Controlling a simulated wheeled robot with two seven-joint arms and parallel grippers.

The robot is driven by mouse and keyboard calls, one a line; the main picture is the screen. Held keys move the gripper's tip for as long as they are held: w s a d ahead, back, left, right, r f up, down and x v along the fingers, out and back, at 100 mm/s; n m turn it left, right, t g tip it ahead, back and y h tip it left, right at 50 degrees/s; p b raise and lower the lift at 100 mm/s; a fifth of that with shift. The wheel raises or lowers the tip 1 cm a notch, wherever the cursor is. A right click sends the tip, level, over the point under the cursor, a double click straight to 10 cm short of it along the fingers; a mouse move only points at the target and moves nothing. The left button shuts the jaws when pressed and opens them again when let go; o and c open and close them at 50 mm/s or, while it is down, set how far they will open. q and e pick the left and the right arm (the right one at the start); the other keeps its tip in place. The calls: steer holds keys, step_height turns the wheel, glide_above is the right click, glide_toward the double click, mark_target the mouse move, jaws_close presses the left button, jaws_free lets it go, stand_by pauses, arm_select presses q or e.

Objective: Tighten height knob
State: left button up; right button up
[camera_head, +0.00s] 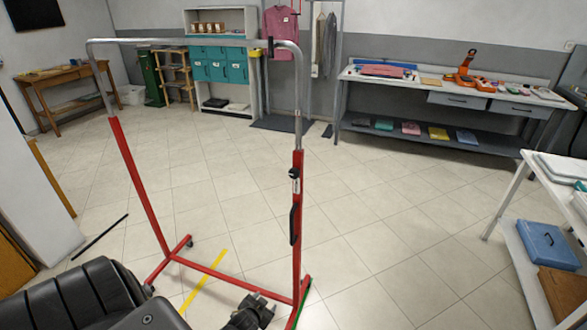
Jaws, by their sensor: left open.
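A garment rack with red posts (139,188) and a chrome top bar (190,42) stands in front of me. A small black height knob (293,173) sits on the upper part of the right red post (298,205), just above a pale label. A long black handle (293,224) is lower on the same post. My left arm comes in at the bottom left. My left gripper (262,302) is open, low near the foot of the right post and well below the knob, apart from it. My right gripper is not in view.
The rack's red base bar (228,277) crosses the floor. A white table (560,190) with a blue case (548,243) below stands at the right. A workbench (450,95) and a teal-drawer shelf (218,65) line the back wall.

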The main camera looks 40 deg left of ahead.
arm_select(q)
steer(key=w+a+r+n+t+p, duration=0.1)
steer(key=w+r, duration=0.2)
steer(key=r, duration=0.4)
steer(key=w+a+r+t+y, duration=0.1)
steer(key=w+r+t, duration=0.1)
steer(key=w+r, duration=0.3)
steer(key=w+a+r+n+t+p, duration=0.1)
steer(key=w+r, duration=0.1)
steer(key=r, duration=0.6)
steer(key=n+t+p, duration=0.2)
steer(key=t, duration=0.2)
glide_toward(293, 174)
steer(key=shift+y, duration=0.4)
steer(key=x, duration=0.2)
steer(key=p+x, duration=0.1)
steer(key=x, duration=0.2)
steer(key=p+x, duration=0.1)
steer(key=x, duration=0.1)
steer(key=shift+w+d, duration=0.15)
steer(key=shift+w, duration=0.35)
steer(key=shift+w+a+p, duration=0.25)
steer(key=shift+w+p, duration=0.05)
steer(key=shift+w, duration=0.35)
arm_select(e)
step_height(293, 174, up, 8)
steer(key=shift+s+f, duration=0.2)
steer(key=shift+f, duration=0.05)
arm_select(q)
steer(key=c, duration=1)
